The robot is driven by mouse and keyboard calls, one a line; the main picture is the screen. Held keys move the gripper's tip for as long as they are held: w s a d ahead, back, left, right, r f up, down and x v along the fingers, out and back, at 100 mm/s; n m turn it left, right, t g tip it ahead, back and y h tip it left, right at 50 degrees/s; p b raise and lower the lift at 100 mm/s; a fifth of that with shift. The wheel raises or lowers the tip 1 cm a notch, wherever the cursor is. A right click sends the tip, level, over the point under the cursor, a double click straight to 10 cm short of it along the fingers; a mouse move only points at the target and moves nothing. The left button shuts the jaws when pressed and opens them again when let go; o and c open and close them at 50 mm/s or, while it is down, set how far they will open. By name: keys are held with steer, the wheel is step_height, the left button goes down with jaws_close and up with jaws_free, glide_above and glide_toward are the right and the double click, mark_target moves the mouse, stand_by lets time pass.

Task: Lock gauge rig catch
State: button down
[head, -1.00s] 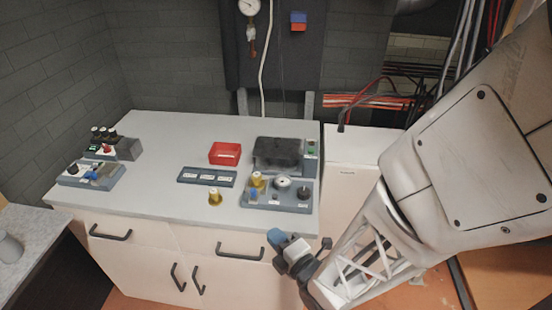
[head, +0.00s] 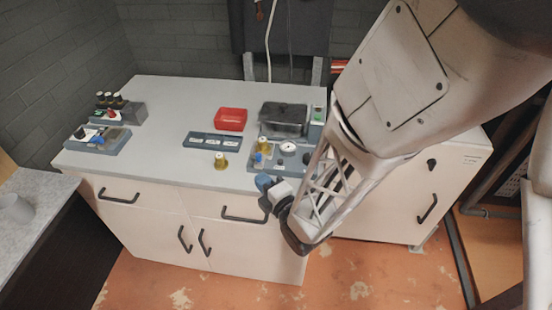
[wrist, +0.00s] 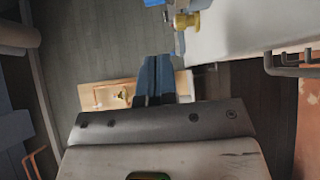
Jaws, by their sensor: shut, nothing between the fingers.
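The gauge rig is a blue-grey base (head: 256,168) at the right front of the bench. It carries a round white-faced gauge (head: 288,147), a brass fitting and a small blue part (head: 259,158). My arm covers its right side, and I cannot make out the catch or its position. My gripper (head: 264,182) has blue fingers, shut and empty, at the bench's front edge just in front of the rig. In the wrist view the shut fingers (wrist: 157,78) point past the bench edge, with a brass part (wrist: 185,20) and blue pieces ahead and to the right.
A loose brass fitting (head: 220,161) stands left of the rig. Behind are a labelled tray (head: 212,141), a red bin (head: 231,119) and a dark box (head: 284,117). Other fixtures (head: 98,138) sit at the bench's left. Drawer handles (head: 245,213) project in front, below my gripper.

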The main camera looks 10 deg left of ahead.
mark_target(259, 159)
steer(key=x, duration=0.2)
steer(key=shift+w, duration=2.05)
steer(key=shift+w+r, duration=0.15)
steer(key=shift+w, duration=1.35)
steer(key=shift+s, duration=0.85)
steer(key=s, duration=0.3)
steer(key=shift+s+f, duration=0.15)
steer(key=shift+f, duration=0.1)
steer(key=v, duration=1)
steer(key=shift+s, duration=0.2)
